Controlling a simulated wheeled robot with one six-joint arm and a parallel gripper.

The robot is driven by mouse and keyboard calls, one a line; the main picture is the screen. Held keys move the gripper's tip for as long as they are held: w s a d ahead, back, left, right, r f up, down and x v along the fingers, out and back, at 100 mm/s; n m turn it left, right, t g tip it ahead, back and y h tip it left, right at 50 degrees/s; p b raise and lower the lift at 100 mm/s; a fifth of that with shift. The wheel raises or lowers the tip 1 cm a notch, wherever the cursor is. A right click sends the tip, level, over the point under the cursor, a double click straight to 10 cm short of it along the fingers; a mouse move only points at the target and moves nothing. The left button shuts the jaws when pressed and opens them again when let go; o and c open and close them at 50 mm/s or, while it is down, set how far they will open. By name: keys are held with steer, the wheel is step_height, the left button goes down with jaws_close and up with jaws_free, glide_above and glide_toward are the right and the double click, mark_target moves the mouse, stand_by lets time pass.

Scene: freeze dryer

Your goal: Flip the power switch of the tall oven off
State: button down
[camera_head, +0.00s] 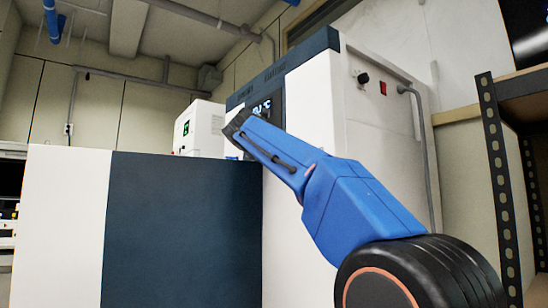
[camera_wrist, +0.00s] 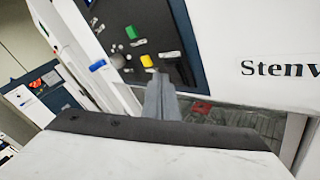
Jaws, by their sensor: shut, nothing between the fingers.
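The tall oven (camera_head: 311,95) is a white cabinet with a dark blue top band and a lit °C display (camera_head: 262,107) on its front. A small red switch (camera_head: 383,88) sits high on its right side wall, beside a black knob (camera_head: 363,78); its on or off position is too small to tell. My gripper (camera_head: 236,122) is at the front by the display, away from that red switch. In the wrist view my gripper (camera_wrist: 160,84) is shut and empty, its tip by a dark control panel (camera_wrist: 172,20) with a yellow button (camera_wrist: 146,60) and a green button (camera_wrist: 131,32).
A lower white and dark blue cabinet (camera_head: 183,230) stands at left, with a small white device (camera_head: 200,128) behind it. A grey pipe (camera_head: 424,150) runs down the oven's right side. A metal shelf rack (camera_head: 497,160) stands at the right.

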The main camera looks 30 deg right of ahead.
steer(key=shift+d, duration=0.25)
steer(key=shift+d, duration=0.3)
stand_by(0.6)
steer(key=shift+a, duration=0.2)
steer(key=shift+a, duration=0.55)
steer(key=shift+s+a+f, duration=0.1)
steer(key=shift+a+f, duration=0.1)
steer(key=shift+a, duration=1.05)
steer(key=shift+a+f, duration=0.15)
steer(key=shift+a, duration=1.1)
